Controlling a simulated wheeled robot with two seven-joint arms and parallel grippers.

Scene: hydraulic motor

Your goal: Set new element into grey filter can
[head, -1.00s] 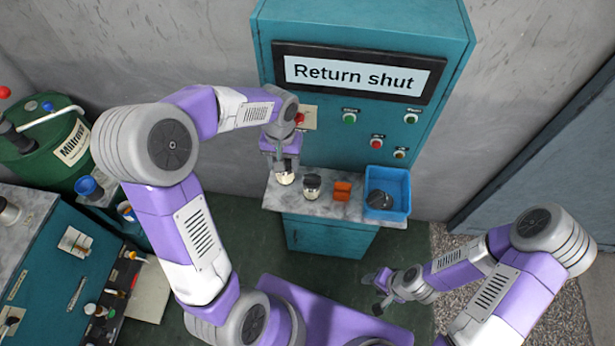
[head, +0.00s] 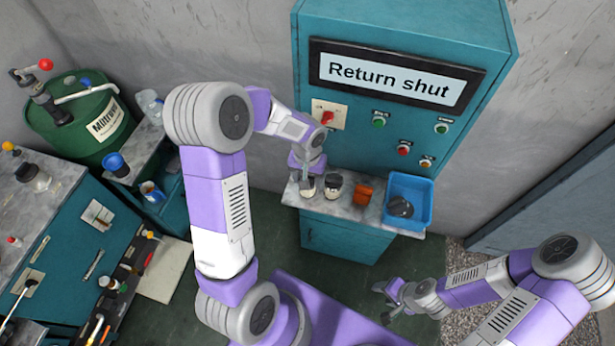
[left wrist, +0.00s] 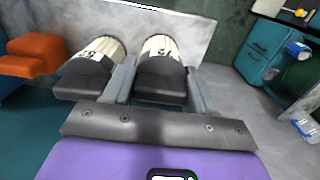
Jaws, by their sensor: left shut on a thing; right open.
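My left gripper (head: 307,186) points down over the left end of the small counter, shut on a filter element (left wrist: 161,70) with a dark cap and cream pleated sides. In the left wrist view the fingers (left wrist: 160,88) lie on both sides of its cap. A second, similar element (head: 333,186) stands just right of it, free of the gripper; it also shows in the left wrist view (left wrist: 95,65). My right gripper (head: 390,296) is open and empty, low at the right, away from the counter. I cannot make out the grey filter can for certain.
The teal cabinet (head: 470,60) rises behind. At left are a green drum (head: 75,135) and a bench (head: 60,250) with tools and a dark-capped jar (head: 35,178).

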